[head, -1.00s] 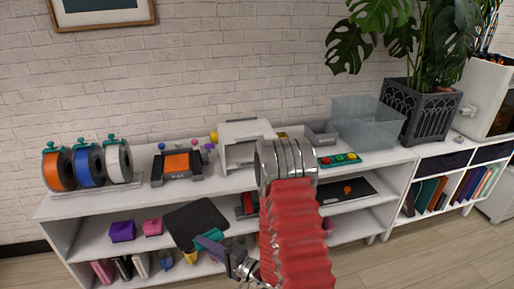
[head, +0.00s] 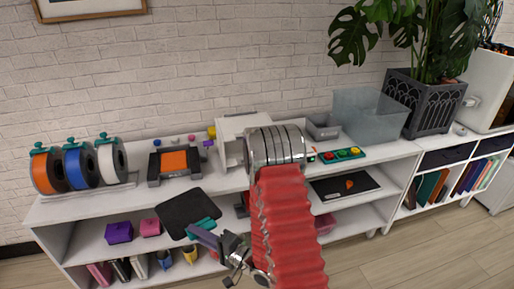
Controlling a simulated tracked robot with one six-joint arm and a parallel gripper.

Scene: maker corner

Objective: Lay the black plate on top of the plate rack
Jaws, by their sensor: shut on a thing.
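The black plate (head: 184,212) is a thin dark sheet with rounded corners. My gripper (head: 204,229), with teal and purple fingers, is shut on its lower right edge and holds it tilted in front of the shelf unit. What seems to be the plate rack (head: 154,173) is a low dark frame on the top board, with an orange plate (head: 174,161) on it. The black plate is in front of and below the rack in the picture, apart from it.
Filament spools (head: 75,166) stand left of the rack, and a white machine (head: 228,147) stands right. Small coloured knobs (head: 157,143) are behind it. A purple box (head: 119,232) is on the middle shelf. My red arm hides part of the shelves.

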